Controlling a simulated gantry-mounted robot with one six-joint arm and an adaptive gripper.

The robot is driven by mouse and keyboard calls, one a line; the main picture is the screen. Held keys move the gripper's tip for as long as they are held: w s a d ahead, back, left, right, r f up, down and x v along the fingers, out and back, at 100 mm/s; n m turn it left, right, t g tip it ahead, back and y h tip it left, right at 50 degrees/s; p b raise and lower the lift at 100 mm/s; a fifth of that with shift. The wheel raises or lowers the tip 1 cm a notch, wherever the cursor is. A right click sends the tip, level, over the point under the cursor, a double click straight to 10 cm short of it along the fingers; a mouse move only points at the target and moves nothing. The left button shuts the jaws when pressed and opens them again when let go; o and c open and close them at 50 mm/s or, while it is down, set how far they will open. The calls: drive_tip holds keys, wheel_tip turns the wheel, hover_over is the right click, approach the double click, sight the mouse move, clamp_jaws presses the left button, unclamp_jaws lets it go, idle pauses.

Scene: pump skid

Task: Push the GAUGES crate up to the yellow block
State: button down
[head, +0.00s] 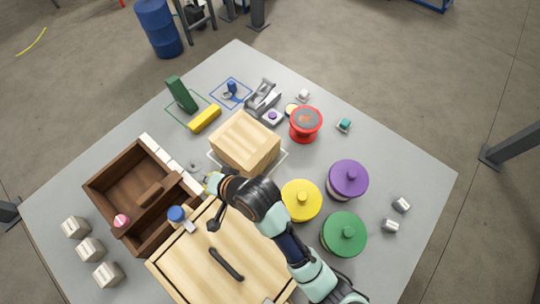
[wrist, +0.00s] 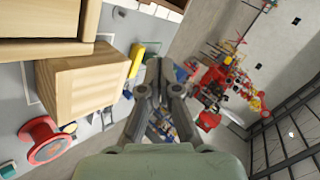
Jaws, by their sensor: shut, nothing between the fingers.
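A light wooden crate (head: 245,143) stands on the grey table, inside a white outline; no lettering is readable on it. I take it as the GAUGES crate; it also shows in the wrist view (wrist: 85,82). The yellow block (head: 205,119) lies to the upper left of the crate, with a narrow gap between them. The block also shows in the wrist view (wrist: 137,60), beyond the crate. My gripper (wrist: 160,84) is shut and empty, to the right of the crate in the wrist view. In the head view my wrist hides most of the gripper, at the crate's lower left.
A green block (head: 181,94) stands beyond the yellow block. A dark wooden bin (head: 120,190) is at left and a large light wooden box (head: 178,262) with a black handle in front. A red spool (head: 306,122) and purple, yellow and green lidded tins (head: 348,180) are at right.

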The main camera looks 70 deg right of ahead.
drive_tip(key=s+d+f+m+g, duration=0.1)
drive_tip(key=s+d+f+m, duration=0.4)
drive_tip(key=d+f+m, duration=0.45)
drive_tip(key=m+h, duration=0.1)
drive_tip(key=m, duration=1.4)
approach(265, 162)
drive_tip(key=shift+n, duration=0.25)
drive_tip(key=b+x, duration=0.6)
drive_tip(key=b, duration=0.1)
drive_tip(key=shift+f, duration=0.1)
drive_tip(key=shift+w+d, duration=0.1)
